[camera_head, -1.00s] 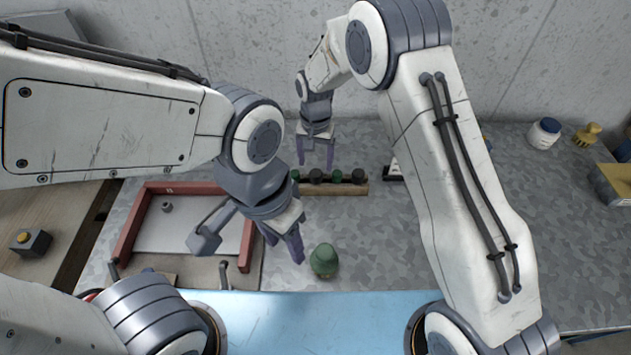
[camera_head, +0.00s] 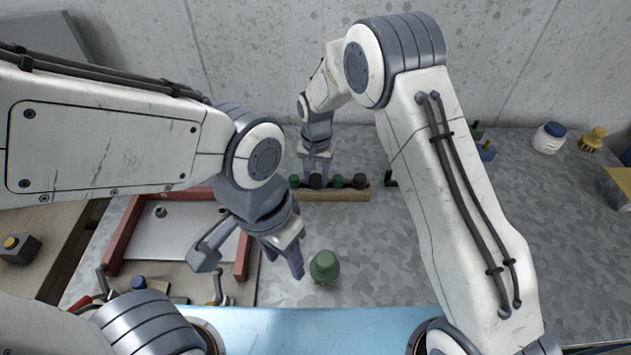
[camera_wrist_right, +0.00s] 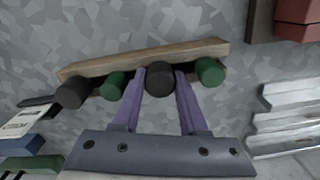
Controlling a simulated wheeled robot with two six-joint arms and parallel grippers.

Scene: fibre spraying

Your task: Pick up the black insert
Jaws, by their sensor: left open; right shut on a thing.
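A black insert (camera_head: 316,181) stands in the wooden rack (camera_head: 330,194) near the back of the table, second from the left in the head view. My right gripper (camera_head: 315,172) is lowered over it and shut on it. In the right wrist view the purple fingers sit on either side of the black insert (camera_wrist_right: 159,80), still at the rack (camera_wrist_right: 140,62). Another black insert (camera_head: 360,180) stands at the rack's right end in the head view. My left gripper (camera_head: 284,260) is open and empty above the table, left of a green bottle-like object (camera_head: 324,266).
Green inserts (camera_head: 337,180) stand beside the black ones in the rack. A red-edged tray (camera_head: 120,236) lies at the left. A white jar (camera_head: 548,137) and a yellow object (camera_head: 593,138) stand at the back right. The table's middle right is clear.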

